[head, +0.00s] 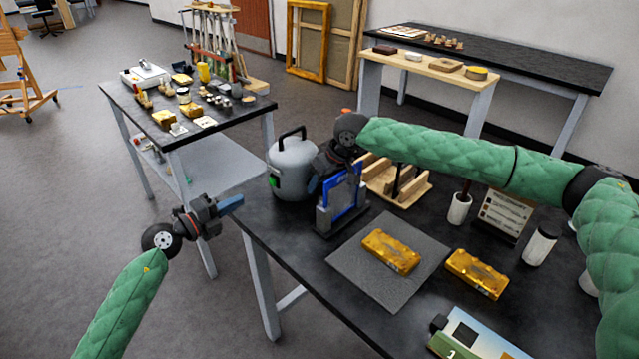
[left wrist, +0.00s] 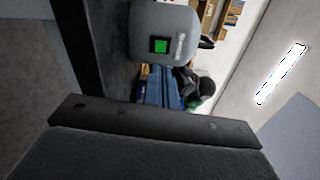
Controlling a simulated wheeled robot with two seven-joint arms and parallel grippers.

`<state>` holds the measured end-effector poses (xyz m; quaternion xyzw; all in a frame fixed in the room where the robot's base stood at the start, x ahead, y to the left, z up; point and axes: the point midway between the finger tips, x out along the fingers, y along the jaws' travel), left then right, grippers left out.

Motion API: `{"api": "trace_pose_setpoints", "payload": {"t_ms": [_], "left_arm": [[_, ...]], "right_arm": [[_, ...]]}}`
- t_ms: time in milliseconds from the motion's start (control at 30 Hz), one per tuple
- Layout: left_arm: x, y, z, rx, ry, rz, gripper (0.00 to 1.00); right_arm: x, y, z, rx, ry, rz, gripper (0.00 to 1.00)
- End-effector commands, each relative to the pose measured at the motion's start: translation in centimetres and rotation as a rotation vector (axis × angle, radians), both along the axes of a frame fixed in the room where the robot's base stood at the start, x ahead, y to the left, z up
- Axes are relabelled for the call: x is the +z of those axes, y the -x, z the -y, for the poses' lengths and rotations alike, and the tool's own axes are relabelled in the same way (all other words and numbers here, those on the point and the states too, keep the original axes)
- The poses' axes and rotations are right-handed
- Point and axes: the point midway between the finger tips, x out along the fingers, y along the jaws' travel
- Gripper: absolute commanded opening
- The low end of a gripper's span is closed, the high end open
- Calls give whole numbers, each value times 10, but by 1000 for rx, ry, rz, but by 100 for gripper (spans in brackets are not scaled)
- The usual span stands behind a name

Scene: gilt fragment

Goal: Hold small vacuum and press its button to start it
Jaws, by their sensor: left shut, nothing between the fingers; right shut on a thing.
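The small vacuum (head: 291,170) is a grey canister with a black top handle, standing upright at the far left corner of the black table. Its green button (head: 274,181) is on its left side. In the left wrist view the vacuum (left wrist: 178,27) and the bright green button (left wrist: 160,46) show in front of my left gripper. My right gripper (head: 314,184) is at the vacuum's right side and shut on it; the exact contact is partly hidden. My left gripper (head: 236,203) is shut and empty, left of the table edge, apart from the vacuum.
A blue-framed stand (head: 342,200) sits close right of the vacuum. A wooden rack (head: 400,188) is behind it. A grey mat (head: 357,275) holds a gilt piece (head: 391,251); another gilt piece (head: 476,274) lies nearby. Open space lies between my left gripper and the vacuum.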

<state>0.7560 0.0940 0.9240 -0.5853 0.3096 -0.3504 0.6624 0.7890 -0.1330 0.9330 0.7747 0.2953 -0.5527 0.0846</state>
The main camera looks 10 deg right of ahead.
Motion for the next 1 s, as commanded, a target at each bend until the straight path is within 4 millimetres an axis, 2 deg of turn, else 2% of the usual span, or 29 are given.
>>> {"api": "trace_pose_setpoints", "payload": {"t_ms": [167,267,433,600,767,1000], "left_arm": [[10,2,4,6,81,-23,0],[26,4,10,19,223,-68,0],[60,7,12,54,583,-208,0],[81,5,2,96,954,-390,0],[83,0,-9,140,1284,-590,0],[58,-3,-17,228,1735,-939,0]], "right_arm": [[1,0,0,-1,0,1,0],[1,0,0,-1,0,1,0],[1,0,0,-1,0,1,0],[1,0,0,-1,0,1,0],[1,0,0,-1,0,1,0],[1,0,0,0,-1,1,0]]}}
